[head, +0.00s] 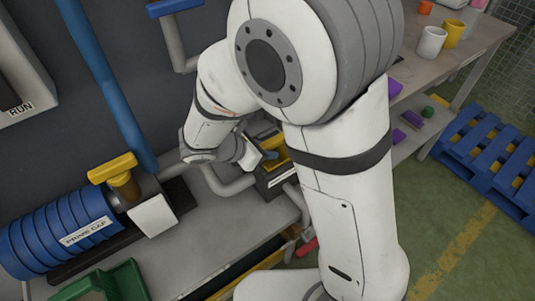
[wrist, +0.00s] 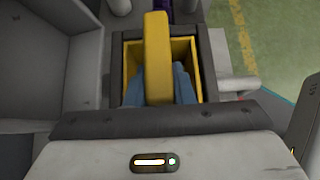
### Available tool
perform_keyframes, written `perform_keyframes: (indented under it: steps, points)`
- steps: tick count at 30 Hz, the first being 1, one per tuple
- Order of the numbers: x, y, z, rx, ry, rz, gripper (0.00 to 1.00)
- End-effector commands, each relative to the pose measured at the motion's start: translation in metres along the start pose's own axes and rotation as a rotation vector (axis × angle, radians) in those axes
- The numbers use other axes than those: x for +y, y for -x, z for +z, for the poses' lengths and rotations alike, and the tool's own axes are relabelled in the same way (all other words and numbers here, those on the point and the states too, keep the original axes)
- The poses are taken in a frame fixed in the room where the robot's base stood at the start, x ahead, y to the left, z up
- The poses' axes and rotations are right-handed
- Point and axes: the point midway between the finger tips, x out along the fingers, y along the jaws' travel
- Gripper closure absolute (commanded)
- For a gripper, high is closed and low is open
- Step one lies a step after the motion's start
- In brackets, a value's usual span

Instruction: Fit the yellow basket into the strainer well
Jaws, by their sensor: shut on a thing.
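The yellow basket (wrist: 157,32) shows in the wrist view as an open box with a thick bar handle across it. My gripper (wrist: 158,76) has its blue-grey fingers on either side of the handle and is shut on it. The dark rim of the strainer well (wrist: 116,50) surrounds the basket's walls. In the head view the basket (head: 279,157) shows at the top of the dark well (head: 273,183), partly hidden by my arm. My gripper (head: 268,154) is beside it there. How deep the basket sits, and its underside, are hidden.
A blue prime cap (head: 70,232), a yellow-handled valve (head: 113,168) and a green bin (head: 105,284) are at the left. Grey pipes run close to the well. A table with mugs (head: 431,41) and a blue pallet (head: 490,148) stand at the right. Green floor is open there.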

Motion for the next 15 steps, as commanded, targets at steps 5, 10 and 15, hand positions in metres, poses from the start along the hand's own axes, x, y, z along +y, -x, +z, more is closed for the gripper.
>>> perform_keyframes:
  steps: [5,10,15]
  points:
    - [0.0003,-0.0055,-0.0063,-0.001,-0.001,0.001,1.0]
    - [0.0002,-0.006,-0.0069,-0.001,-0.001,0.001,1.0]
    - [0.0001,-0.0069,-0.0081,0.0,0.0,0.0,0.7]
